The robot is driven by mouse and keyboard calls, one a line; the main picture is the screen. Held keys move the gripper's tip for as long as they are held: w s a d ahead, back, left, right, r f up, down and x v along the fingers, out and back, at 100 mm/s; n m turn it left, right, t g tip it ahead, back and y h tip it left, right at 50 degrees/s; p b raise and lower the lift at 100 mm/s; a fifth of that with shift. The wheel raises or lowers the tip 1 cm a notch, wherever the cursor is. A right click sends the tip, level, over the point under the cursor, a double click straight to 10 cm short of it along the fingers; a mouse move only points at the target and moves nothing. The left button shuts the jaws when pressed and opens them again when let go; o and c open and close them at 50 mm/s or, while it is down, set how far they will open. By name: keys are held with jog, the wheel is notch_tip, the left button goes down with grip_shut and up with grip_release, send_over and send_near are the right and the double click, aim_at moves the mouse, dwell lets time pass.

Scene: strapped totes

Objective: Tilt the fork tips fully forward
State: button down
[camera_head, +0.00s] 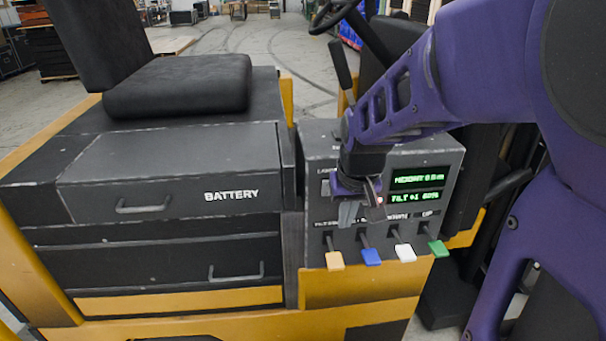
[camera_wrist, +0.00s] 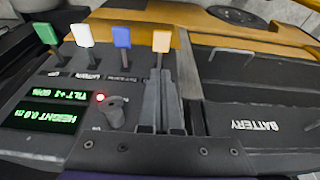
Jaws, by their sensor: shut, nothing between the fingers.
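A grey control panel (camera_head: 312,160) on the truck's side carries a row of levers: orange (camera_head: 335,261), blue (camera_head: 371,257), white (camera_head: 404,253) and green (camera_head: 439,249). Small labels above them are too blurred to read fully. My gripper (camera_head: 346,222) is shut and empty in front of the panel, above the orange and blue levers. In the wrist view its fingers (camera_wrist: 160,74) point toward the orange lever (camera_wrist: 162,42) and overlap its stem; contact cannot be told. A green display (camera_head: 412,198) shows a tilt reading, its digits unclear; the one above (camera_head: 418,180) reads height 0.0 m.
A red light (camera_wrist: 100,97) and a small black knob (camera_wrist: 116,112) sit on the panel beside my fingers. A battery drawer (camera_head: 190,185) with handles lies left of the panel. A black seat (camera_head: 180,82) and steering wheel (camera_head: 335,15) are behind.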

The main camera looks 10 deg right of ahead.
aim_at(336, 261)
jog(key=b+x, duration=0.2)
jog(key=x, duration=0.2)
jog(key=b+x, duration=0.2)
jog(key=x, duration=0.2)
jog(key=b+x, duration=0.2)
jog(key=x, duration=0.2)
jog(key=shift+s+f, duration=0.3)
jog(key=shift+f, duration=0.15)
jog(key=shift+f+b, duration=0.5)
jog(key=shift+b, duration=0.05)
